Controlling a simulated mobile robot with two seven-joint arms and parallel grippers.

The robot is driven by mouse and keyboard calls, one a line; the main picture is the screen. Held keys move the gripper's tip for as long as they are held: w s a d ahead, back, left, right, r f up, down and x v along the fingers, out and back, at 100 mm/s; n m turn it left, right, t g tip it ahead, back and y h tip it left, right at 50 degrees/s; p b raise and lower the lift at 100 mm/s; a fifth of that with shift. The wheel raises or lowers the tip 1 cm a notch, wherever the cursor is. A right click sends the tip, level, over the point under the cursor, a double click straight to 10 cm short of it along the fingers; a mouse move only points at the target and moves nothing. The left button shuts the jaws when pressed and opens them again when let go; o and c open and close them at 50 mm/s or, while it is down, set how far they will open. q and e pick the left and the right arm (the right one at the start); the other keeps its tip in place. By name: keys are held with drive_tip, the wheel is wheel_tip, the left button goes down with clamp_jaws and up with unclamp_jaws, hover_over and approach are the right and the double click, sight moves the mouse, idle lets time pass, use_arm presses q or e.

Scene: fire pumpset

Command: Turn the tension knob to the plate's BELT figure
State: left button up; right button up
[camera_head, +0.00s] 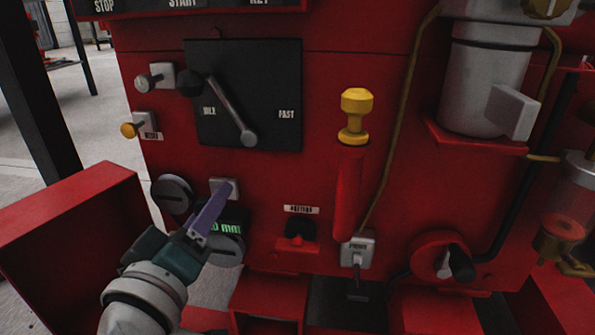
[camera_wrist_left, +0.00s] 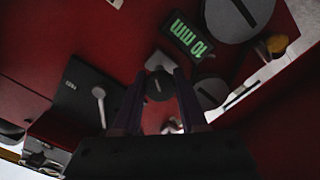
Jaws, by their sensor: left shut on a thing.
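A small dark knob (camera_wrist_left: 158,86) stands out from a light grey mount on the red panel. In the head view the mount (camera_head: 228,186) shows just past my fingertips, and the knob itself is hidden there. My left gripper (camera_head: 217,203) has purple fingers and is shut on the knob, with one finger on each side of it in the left wrist view (camera_wrist_left: 158,82). A black display (camera_wrist_left: 190,36) beside it reads "10 mm" in green; in the head view a finger partly covers it (camera_head: 231,228). No plate with a BELT figure can be read. My right gripper is not in view.
Grey slotted discs (camera_head: 172,194) sit beside the knob. A lever (camera_head: 233,112) on a black IDLE/FAST plate is above. A yellow handle (camera_head: 355,115), a black knob on a red bracket (camera_head: 298,231) and a red box (camera_head: 75,235) are around the arm.

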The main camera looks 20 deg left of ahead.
use_arm(q)
clamp_jaws()
drive_tip(key=shift+r+m+p, duration=0.2)
drive_tip(key=shift+m+p, duration=0.85)
drive_tip(key=shift+m, duration=0.05)
drive_tip(key=m+p, duration=0.2)
drive_tip(key=m, duration=0.1)
drive_tip(key=shift+m, duration=0.3)
drive_tip(key=m+p, duration=0.2)
drive_tip(key=m, duration=0.2)
drive_tip(key=shift+f, duration=0.1)
drive_tip(key=m, duration=0.5)
drive_tip(key=shift+p, duration=0.4)
drive_tip(key=shift+m, duration=0.3)
